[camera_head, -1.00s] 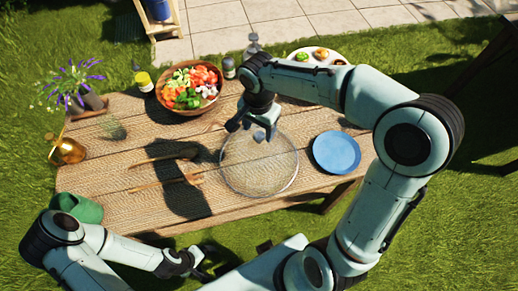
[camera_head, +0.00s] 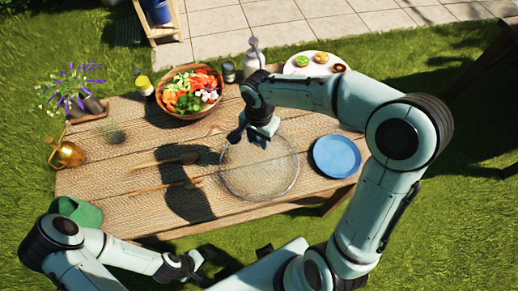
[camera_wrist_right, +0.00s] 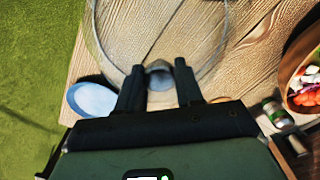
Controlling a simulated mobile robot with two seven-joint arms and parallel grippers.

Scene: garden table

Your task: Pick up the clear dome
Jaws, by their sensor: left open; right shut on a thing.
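The clear dome (camera_head: 262,178) is see-through with a thin round rim, at the front middle of the wooden table (camera_head: 120,205). My right gripper (camera_head: 250,138) is over the dome and shut on its knob. In the right wrist view the pale knob (camera_wrist_right: 160,78) sits between the two fingers (camera_wrist_right: 157,68), and the dome's rim (camera_wrist_right: 97,38) curves around them. I cannot tell whether the rim touches the table. My left gripper (camera_head: 203,264) is open and empty, low in front of the table's front edge.
A blue plate (camera_head: 337,156) lies close to the dome's right. A salad bowl (camera_head: 188,92), a bottle (camera_head: 253,57) and a plate of small items (camera_head: 317,63) stand behind. Wooden utensils (camera_head: 165,162) lie left; a copper can (camera_head: 66,154) and green container (camera_head: 76,211) sit further left.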

